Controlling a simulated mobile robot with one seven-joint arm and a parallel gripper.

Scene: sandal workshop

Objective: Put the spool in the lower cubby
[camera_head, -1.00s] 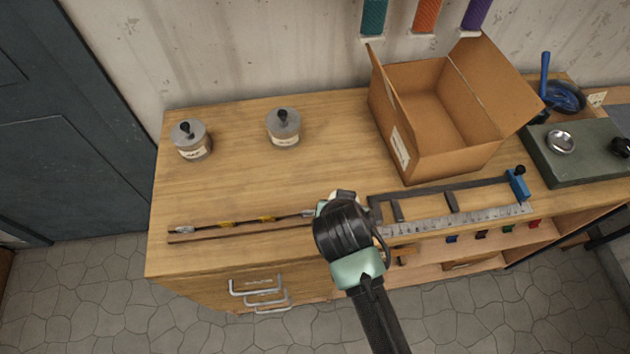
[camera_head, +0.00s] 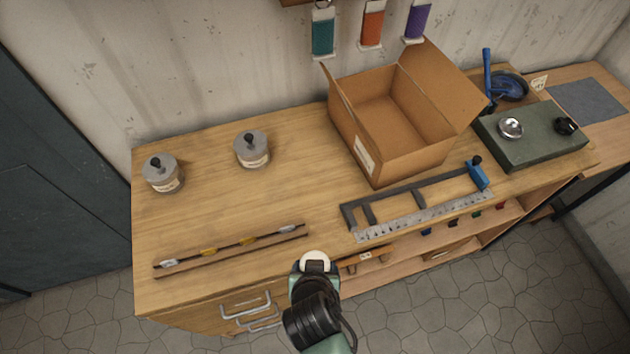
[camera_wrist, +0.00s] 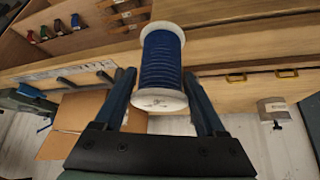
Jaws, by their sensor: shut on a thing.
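The spool (camera_wrist: 162,65), wound with dark blue thread between white flanges, is between the two fingers of my gripper (camera_wrist: 165,100) in the wrist view. My gripper is shut on it. In the head view only a white end of the spool (camera_head: 315,262) shows, at the tip of my gripper (camera_head: 313,272), by the bench's front edge. The open shelf space (camera_head: 375,278) under the bench top is partly visible to the right of my gripper. In the wrist view, open compartments (camera_wrist: 30,55) show at the upper left. I cannot tell which one is the lower cubby.
The bench top (camera_head: 215,215) holds two grey lidded pots, a long thin rod, a metal frame with ruler (camera_head: 420,215) and an open cardboard box (camera_head: 400,120). Drawers with handles (camera_head: 245,307) are left of my gripper. Several small coloured items (camera_head: 452,223) sit under the top.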

